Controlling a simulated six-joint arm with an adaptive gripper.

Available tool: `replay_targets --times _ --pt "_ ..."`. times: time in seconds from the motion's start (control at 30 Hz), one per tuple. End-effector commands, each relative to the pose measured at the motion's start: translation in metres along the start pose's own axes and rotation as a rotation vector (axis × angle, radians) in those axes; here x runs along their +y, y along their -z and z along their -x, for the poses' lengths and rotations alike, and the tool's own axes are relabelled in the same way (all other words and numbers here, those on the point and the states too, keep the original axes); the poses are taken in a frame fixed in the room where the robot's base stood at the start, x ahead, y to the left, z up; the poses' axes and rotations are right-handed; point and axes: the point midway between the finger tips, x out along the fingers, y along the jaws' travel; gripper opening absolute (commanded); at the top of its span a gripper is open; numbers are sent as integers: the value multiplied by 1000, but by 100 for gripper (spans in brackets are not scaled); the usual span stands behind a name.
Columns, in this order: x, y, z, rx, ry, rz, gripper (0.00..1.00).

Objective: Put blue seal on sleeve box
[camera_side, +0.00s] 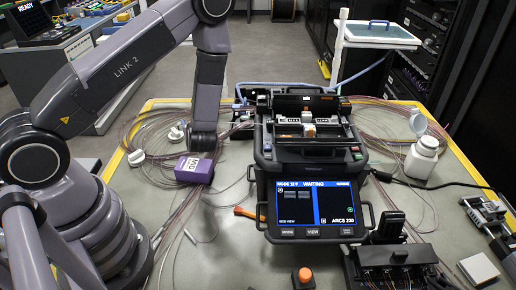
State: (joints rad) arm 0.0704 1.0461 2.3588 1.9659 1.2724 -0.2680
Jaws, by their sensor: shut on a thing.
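The sleeve box looks to be the small purple box (194,168) with a white label on its front, left of centre on the mat. My gripper (204,149) points down at the top back edge of this box. I cannot tell if it touches the box. The fingers are dark and small here. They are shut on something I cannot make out. I cannot pick out the blue seal in this view; it may be hidden between the gripper and the box.
The fusion splicer (310,165) with a lit blue screen stands right of the box. A white bottle (421,158) is at the right. Loose fibre coils (150,130) surround the box. An orange-handled tool (246,212) lies by the splicer. The mat's front left is fairly clear.

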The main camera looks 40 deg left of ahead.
Motion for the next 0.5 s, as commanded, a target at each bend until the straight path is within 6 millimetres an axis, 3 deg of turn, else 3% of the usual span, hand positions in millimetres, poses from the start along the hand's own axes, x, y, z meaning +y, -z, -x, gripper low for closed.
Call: replay_targets --times 0.03,0.1,0.2,0.3,0.5 --pt "2 4 18 0 4 -4 7" --pt "7 8 35 0 -3 1 7" --pt "13 10 51 0 -9 6 7" --pt "17 17 55 0 -13 6 7" --pt "18 46 44 1 -16 6 7"
